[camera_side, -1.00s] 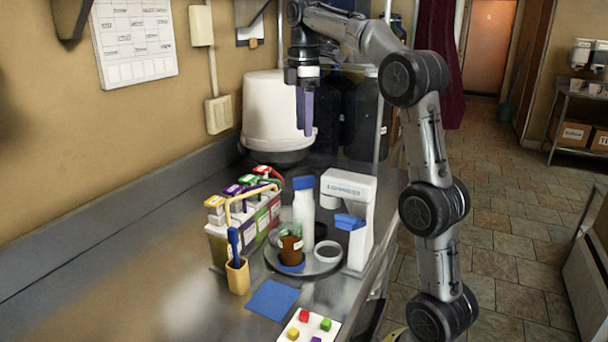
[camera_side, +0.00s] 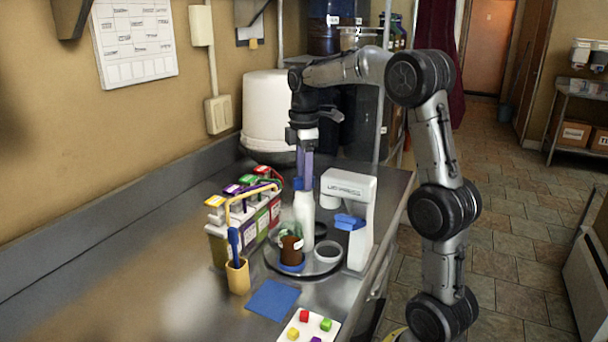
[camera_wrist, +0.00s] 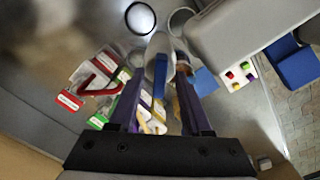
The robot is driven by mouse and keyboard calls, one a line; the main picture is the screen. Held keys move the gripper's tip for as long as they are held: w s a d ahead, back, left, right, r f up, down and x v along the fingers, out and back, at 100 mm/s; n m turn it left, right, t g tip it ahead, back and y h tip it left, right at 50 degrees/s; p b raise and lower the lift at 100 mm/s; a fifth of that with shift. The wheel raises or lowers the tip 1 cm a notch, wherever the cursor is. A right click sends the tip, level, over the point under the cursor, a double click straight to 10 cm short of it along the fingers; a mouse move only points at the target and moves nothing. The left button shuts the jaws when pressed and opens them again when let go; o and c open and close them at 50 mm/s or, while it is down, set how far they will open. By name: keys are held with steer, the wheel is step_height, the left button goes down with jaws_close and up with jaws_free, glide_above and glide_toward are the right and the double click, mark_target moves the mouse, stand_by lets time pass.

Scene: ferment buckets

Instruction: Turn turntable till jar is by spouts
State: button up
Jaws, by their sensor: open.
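The turntable (camera_side: 318,273) is a round grey plate on the counter in the side view. On it stand a white bottle (camera_side: 304,212) with a blue cap, a brown jar (camera_side: 291,250) with green at its top and a blue ring at its foot, and pale rings. The jar is at the front left of the plate. My gripper (camera_side: 304,178) is open, its purple fingers pointing down at the bottle's cap. In the wrist view the gripper (camera_wrist: 160,95) has the bottle's blue cap (camera_wrist: 160,75) showing between its fingers; contact cannot be told. I cannot clearly identify any spouts.
A white press-like machine (camera_side: 350,190) with a blue part stands close at the plate's right. A carrier of colour-labelled packs (camera_side: 262,215) stands at its left. A yellow cup (camera_side: 237,277), a blue mat (camera_side: 272,299) and a white board of coloured cubes (camera_side: 300,332) lie in front.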

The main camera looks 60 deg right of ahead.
jaws_close()
stand_by(1.4)
